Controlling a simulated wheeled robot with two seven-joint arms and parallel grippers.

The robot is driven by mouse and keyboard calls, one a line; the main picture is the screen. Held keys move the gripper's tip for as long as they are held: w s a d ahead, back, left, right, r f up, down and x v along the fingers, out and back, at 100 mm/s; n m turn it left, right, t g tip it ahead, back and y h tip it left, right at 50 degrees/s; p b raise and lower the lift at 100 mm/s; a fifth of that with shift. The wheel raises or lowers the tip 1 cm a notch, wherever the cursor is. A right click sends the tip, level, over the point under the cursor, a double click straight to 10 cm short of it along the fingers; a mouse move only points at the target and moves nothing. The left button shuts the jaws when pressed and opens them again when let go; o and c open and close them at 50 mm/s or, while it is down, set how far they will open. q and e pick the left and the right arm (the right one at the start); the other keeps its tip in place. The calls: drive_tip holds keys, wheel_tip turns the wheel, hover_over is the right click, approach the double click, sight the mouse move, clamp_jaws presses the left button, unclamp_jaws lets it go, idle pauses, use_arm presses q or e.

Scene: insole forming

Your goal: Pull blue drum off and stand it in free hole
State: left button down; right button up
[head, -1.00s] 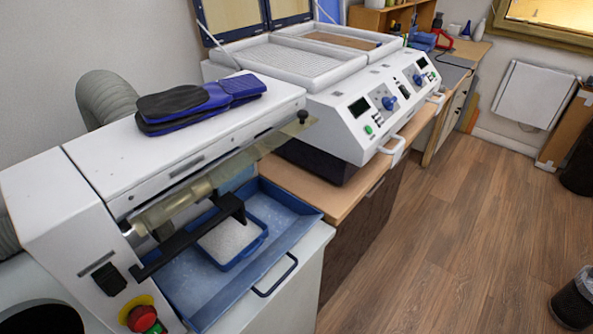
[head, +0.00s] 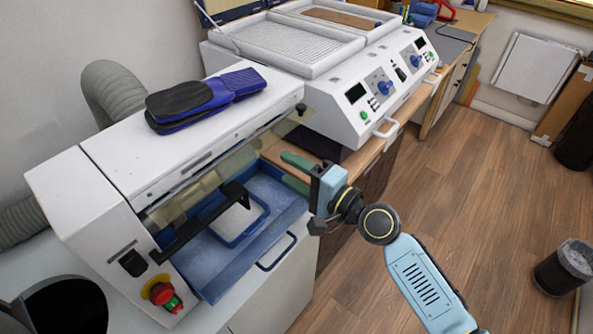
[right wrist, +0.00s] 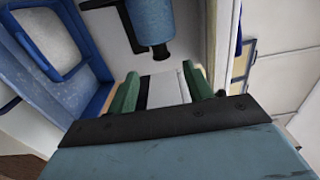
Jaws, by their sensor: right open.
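A blue cylinder (right wrist: 150,22) with a darker end, which looks like the blue drum, shows at the top of the right wrist view. It lies ahead of my right gripper (right wrist: 161,78) and apart from its fingers. I cannot make it out in the head view, where the machine's hood (head: 190,125) covers that area. My right gripper (head: 283,167), with green fingers, is open and empty. It is in front of the white machine, by the right end of the blue tray. I cannot make out a free hole. My left gripper is not in view.
The blue tray (head: 213,279) holds a smaller blue tray with white contents. Blue and black insoles (head: 205,97) lie on the hood. A white heating unit (head: 345,110) stands behind on a wooden counter. A bin (head: 563,270) stands on the open floor.

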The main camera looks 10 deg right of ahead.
drive_tip(key=b+x, duration=0.1)
drive_tip(key=x, duration=0.9)
drive_tip(key=shift+w+a+b, duration=0.15)
drive_tip(key=shift+b, duration=0.2)
drive_tip(key=shift+f, duration=0.1)
clamp_jaws()
